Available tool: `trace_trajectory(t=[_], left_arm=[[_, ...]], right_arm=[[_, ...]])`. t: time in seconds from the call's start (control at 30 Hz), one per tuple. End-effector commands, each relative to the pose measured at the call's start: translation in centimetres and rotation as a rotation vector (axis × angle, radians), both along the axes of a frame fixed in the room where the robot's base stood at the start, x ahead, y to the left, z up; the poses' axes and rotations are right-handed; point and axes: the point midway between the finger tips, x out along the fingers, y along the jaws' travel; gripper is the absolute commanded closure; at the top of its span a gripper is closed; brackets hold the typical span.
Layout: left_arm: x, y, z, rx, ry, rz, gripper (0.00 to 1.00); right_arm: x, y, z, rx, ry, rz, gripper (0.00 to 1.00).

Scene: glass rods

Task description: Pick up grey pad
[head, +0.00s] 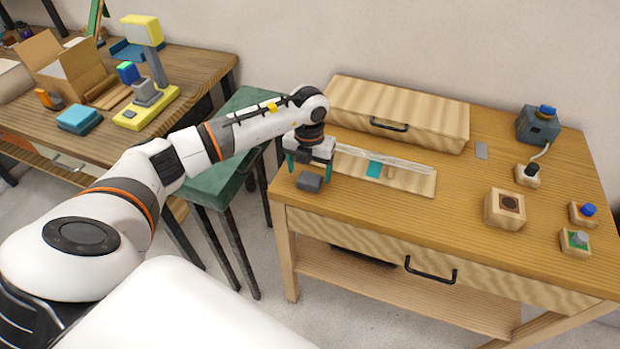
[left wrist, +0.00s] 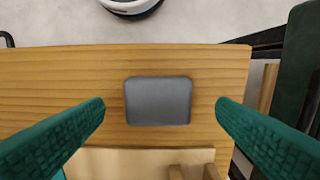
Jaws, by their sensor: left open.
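The grey pad (head: 310,181) is a small dark grey block with rounded corners. It lies on the wooden table near its front left corner. In the left wrist view the pad (left wrist: 158,100) shows whole, between the two green fingers and apart from both. My left gripper (head: 308,160) is open and empty, just behind and above the pad in the head view. In the left wrist view its fingers (left wrist: 160,112) stand wide to the left and right of the pad. My right gripper is not in view.
A light wooden board (head: 410,180) with glass rods and a teal patch (head: 375,169) lies right of the gripper. A wooden case (head: 398,112) stands behind. Small blocks with knobs (head: 505,208) stand at the right. A green stool (head: 235,160) is left of the table.

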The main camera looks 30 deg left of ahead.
Motion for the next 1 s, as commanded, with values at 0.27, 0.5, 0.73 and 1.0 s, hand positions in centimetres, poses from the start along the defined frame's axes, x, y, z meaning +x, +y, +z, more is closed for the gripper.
trace_trajectory(t=[0.27, 0.5, 0.73, 1.0], left_arm=[[0.0, -0.2, -3.1, -0.001, 0.002, 0.000, 0.20], [0.1, -0.2, -3.2, -0.001, 0.000, 0.000, 0.23], [0.1, -0.2, -3.1, -0.001, 0.000, 0.000, 0.61], [0.1, -0.2, -3.0, -0.001, 0.000, 0.000, 0.68]], right_arm=[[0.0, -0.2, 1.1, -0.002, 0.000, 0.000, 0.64], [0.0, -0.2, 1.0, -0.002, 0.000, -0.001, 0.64], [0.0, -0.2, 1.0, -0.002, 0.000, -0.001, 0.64], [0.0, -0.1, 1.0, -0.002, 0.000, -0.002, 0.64]])
